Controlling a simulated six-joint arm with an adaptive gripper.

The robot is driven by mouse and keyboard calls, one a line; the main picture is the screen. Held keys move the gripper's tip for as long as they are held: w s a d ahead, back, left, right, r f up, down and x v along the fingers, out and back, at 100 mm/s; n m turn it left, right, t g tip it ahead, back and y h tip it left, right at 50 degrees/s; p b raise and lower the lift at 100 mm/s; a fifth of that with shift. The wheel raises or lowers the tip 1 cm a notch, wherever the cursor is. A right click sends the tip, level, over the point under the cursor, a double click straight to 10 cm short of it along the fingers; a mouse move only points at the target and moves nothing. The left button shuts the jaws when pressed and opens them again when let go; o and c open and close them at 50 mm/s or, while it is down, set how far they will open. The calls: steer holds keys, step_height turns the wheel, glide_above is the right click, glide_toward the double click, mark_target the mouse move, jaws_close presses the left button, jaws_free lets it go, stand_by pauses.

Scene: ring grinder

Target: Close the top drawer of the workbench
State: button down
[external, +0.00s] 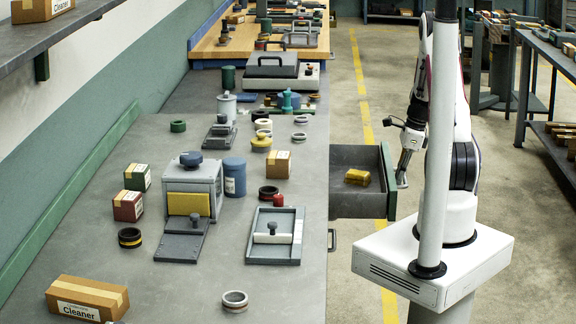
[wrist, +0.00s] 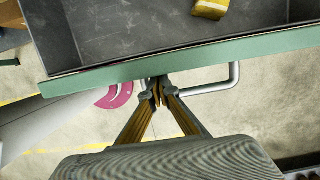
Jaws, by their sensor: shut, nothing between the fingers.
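The top drawer (external: 350,203) of the workbench (external: 290,285) stands pulled out to the right, with a green front panel (external: 389,183) and a dark grey inside. A yellow block (external: 357,177) lies in it; it also shows at the top of the wrist view (wrist: 211,8). My gripper (external: 402,178) is outside the drawer, at the green front. In the wrist view my gripper (wrist: 158,88) is shut and empty, its fingertips at the lower edge of the front panel (wrist: 200,58), beside the metal handle (wrist: 215,85). I cannot tell whether they touch the panel.
The bench top holds a grey box with a yellow pad (external: 188,190), a blue canister (external: 234,178), a tray (external: 275,236) and several rings. A second handle (external: 332,240) shows below the drawer. A shelf rack (external: 550,100) stands at right. Floor beyond the drawer is free.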

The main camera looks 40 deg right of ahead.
steer(key=w+a, duration=1.2)
steer(key=shift+w+a, duration=0.25)
steer(key=shift+r, duration=0.15)
steer(key=v, duration=0.9)
steer(key=shift+r, duration=0.35)
steer(key=shift+s+d, duration=0.1)
steer(key=shift+d, duration=0.05)
